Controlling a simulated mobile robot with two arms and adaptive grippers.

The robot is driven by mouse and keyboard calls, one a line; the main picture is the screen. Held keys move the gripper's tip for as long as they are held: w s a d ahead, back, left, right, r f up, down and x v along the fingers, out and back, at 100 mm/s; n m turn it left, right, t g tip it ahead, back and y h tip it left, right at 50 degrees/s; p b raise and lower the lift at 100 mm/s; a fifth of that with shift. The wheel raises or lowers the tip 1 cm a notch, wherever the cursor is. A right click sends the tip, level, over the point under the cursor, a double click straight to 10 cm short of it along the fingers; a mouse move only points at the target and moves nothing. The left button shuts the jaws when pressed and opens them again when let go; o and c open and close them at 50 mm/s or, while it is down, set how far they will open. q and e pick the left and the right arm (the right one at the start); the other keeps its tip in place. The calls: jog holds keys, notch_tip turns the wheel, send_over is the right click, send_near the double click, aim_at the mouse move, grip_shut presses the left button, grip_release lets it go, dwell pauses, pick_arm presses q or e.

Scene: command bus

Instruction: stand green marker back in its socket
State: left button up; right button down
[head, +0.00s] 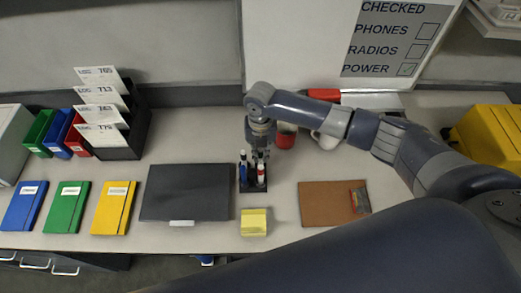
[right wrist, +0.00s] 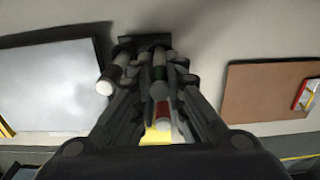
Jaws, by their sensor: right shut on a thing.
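The dark marker holder (head: 253,187) stands on the counter just right of the black laptop-like slab; its edge also shows in the right wrist view (right wrist: 145,40). A blue-topped marker (head: 243,158) and a red marker (head: 261,173) stand in it. My right gripper (head: 260,152) points down right over the holder. In the right wrist view its fingers (right wrist: 159,80) are shut on a dark greenish marker (right wrist: 159,89), with the red marker (right wrist: 163,116) and a white-ended marker (right wrist: 106,84) close by. Whether the held marker's lower end is in a socket cannot be told. My left gripper is out of view.
A yellow note pad (head: 254,222) lies in front of the holder. The black slab (head: 187,193) is at its left, a brown board (head: 328,204) at its right. A red mug (head: 284,137) and a white mug (head: 325,140) stand behind, near my right arm.

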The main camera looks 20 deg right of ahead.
jog(key=c, duration=1.6)
grip_release()
jog(key=shift+o, duration=0.2)
notch_tip(320, 180, up, 12)
jog(key=shift+s+f, duration=0.1)
